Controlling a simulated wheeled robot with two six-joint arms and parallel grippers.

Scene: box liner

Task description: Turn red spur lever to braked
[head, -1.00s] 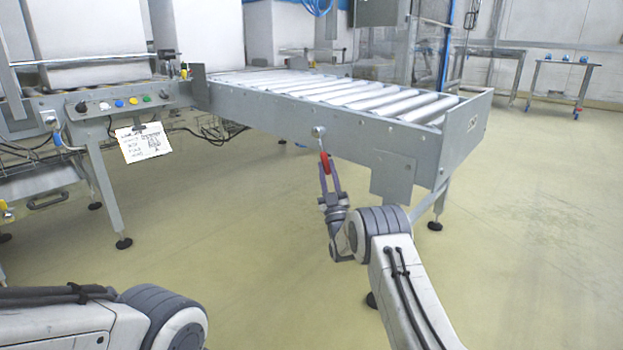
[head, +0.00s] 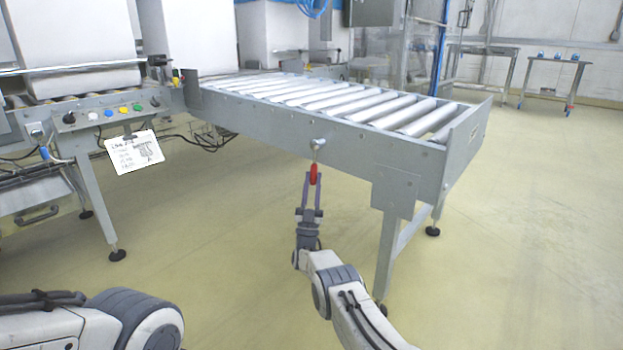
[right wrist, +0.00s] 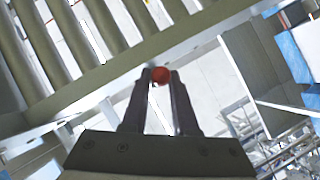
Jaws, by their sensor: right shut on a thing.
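The red spur lever (head: 313,174) hangs from a round pivot (head: 319,144) on the near side rail of the roller conveyor. Its red grip points almost straight down, leaning slightly left. My right gripper (head: 312,186) reaches up from below and is shut on the red grip. In the right wrist view the red end of the lever (right wrist: 160,76) sits between the tips of my right gripper (right wrist: 161,86); the rest of the lever is hidden there. My left gripper is not in view; only part of my left arm shows at lower left.
The roller conveyor's side rail (head: 260,122) runs above my right gripper, with a grey plate and leg (head: 393,200) to its right. A control panel with coloured buttons (head: 110,113) and a hanging paper sheet (head: 134,152) are at left. The floor below is clear.

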